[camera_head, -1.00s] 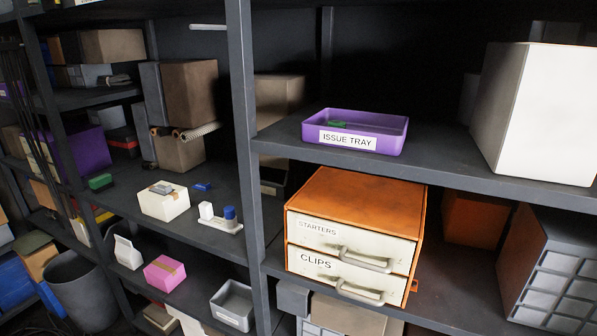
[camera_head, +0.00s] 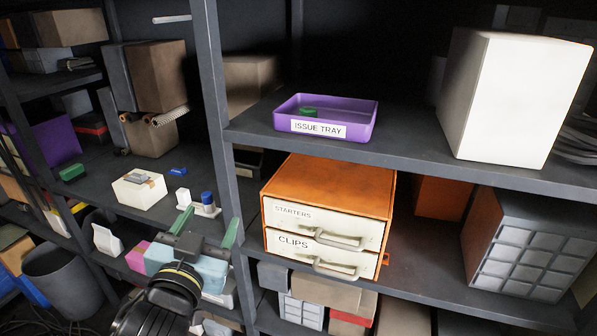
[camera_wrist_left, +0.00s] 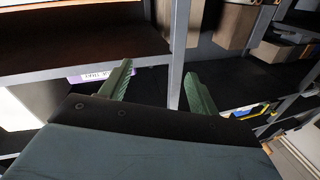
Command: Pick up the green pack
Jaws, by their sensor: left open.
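A small green item (camera_head: 308,112) lies inside the purple issue tray (camera_head: 362,125) on the upper right shelf. A second green block (camera_head: 72,173) sits on the left bay's middle shelf; I cannot tell which one is the green pack. My left gripper (camera_head: 211,214) is in front of the shelf upright, below and left of the tray, with its two green fingers spread apart and nothing between them. The fingers (camera_wrist_left: 158,72) also show apart in the left wrist view. Part of a purple labelled strip (camera_wrist_left: 97,75) shows there beside a finger. My right gripper is not in view.
An orange drawer unit (camera_head: 330,180) stands below the tray. A large white box (camera_head: 500,100) stands right of the tray. A dark upright (camera_head: 217,120) divides the bays. A cream box (camera_head: 139,193) and a blue-capped item (camera_head: 207,200) sit left of it.

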